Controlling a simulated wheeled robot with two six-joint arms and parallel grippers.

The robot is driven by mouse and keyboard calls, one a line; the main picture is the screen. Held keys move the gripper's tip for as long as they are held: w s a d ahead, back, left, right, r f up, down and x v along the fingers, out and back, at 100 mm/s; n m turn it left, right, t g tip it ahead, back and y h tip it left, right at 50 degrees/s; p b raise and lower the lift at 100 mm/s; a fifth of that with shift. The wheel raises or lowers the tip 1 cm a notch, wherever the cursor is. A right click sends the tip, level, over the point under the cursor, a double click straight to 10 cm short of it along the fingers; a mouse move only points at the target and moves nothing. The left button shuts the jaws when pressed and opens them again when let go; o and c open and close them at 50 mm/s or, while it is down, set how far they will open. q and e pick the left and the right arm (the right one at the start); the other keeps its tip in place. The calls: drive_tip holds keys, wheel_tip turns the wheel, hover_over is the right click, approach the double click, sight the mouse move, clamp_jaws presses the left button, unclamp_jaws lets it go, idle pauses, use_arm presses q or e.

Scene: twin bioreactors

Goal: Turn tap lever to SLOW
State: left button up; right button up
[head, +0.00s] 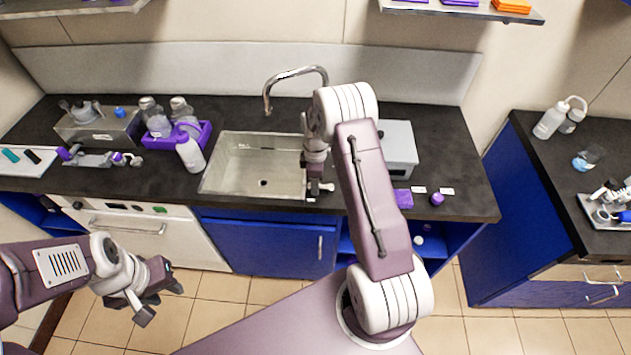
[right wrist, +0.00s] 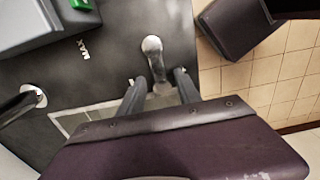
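The metal tap lever (right wrist: 156,62) shows in the right wrist view, with a round knob at one end and its shaft running down toward my gripper. My right gripper (right wrist: 160,78) has its two fingers apart, one on each side of the shaft; I see a small gap at the sides. In the head view my right gripper (head: 318,186) is at the sink's right edge, and my arm hides much of that area. A small white label (right wrist: 83,48) is on the dark counter; its text is not clearly readable. My left gripper (head: 160,298) is open and empty, low before the cabinets.
The sink (head: 240,172) lies left of my right gripper, with the curved faucet (head: 295,73) behind it. A grey box (head: 400,145) stands to the right. A purple tray (head: 202,136) with bottles is left of the sink.

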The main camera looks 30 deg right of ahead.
clamp_jaws()
drive_tip(key=shift+r, duration=0.1)
idle(1.2)
